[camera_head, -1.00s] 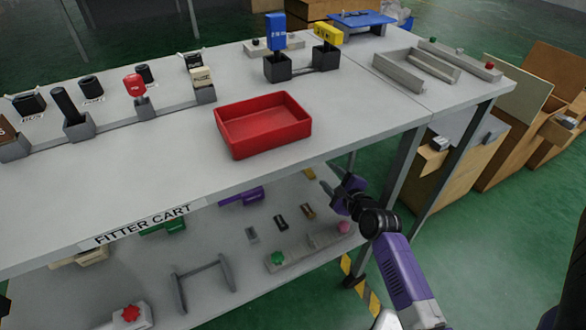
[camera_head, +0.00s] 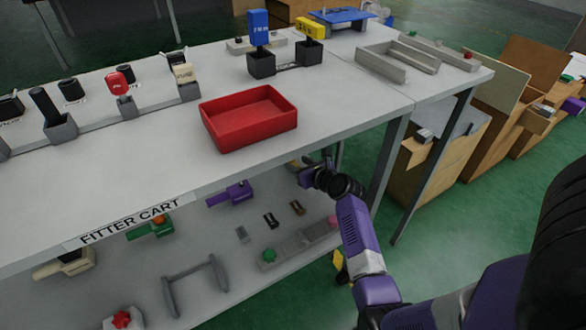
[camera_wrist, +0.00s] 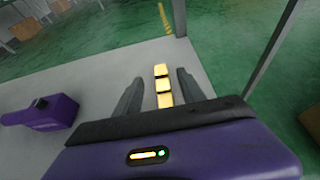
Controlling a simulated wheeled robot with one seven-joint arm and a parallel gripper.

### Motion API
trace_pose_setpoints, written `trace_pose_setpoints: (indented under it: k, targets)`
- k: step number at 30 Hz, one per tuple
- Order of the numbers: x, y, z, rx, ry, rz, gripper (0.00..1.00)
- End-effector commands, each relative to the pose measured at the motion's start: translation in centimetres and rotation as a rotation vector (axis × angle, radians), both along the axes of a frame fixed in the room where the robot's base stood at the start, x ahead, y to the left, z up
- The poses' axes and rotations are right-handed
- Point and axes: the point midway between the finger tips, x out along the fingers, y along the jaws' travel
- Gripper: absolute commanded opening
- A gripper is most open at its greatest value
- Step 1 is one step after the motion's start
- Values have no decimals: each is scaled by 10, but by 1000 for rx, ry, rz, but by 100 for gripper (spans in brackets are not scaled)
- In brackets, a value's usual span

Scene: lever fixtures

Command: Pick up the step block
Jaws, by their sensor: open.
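A gold, stepped block (camera_wrist: 163,86), which looks like the step block, lies on the grey lower shelf in the wrist view. My gripper (camera_wrist: 160,77) is open, with one finger on each side of the block in that picture. Contact is not visible, and I cannot tell how far the fingertips are above it. In the head view my gripper (camera_head: 302,167) reaches under the upper tabletop at the shelf's right end. The tabletop edge and my gripper hide most of that spot there.
The cart's upper top (camera_head: 330,115) overhangs the shelf, with a leg (camera_head: 388,165) to the right of my arm. A purple fixture (camera_head: 232,194) stands left of my gripper. Several small blocks (camera_head: 271,220) and a grey rail (camera_head: 290,246) lie nearer the front.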

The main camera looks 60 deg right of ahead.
Motion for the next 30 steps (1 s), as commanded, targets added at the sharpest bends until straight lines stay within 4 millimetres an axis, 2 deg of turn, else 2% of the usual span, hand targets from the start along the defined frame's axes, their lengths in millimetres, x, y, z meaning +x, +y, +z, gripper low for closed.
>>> trace_pose_setpoints:
  k: [3, 9, 18, 20, 24, 26, 30]
  targets:
    - [12, -8, -13, 0, -5, -2, 47]
    - [27, -18, -19, -1, -2, -1, 47]
    - [29, -19, -18, 0, 0, -1, 47]
    - [29, -19, -18, 0, 0, -1, 37]
    - [29, -19, -18, 0, 0, -1, 10]
    - [29, -19, -18, -1, -1, -1, 0]
    - [29, -19, -18, -1, -1, -1, 0]
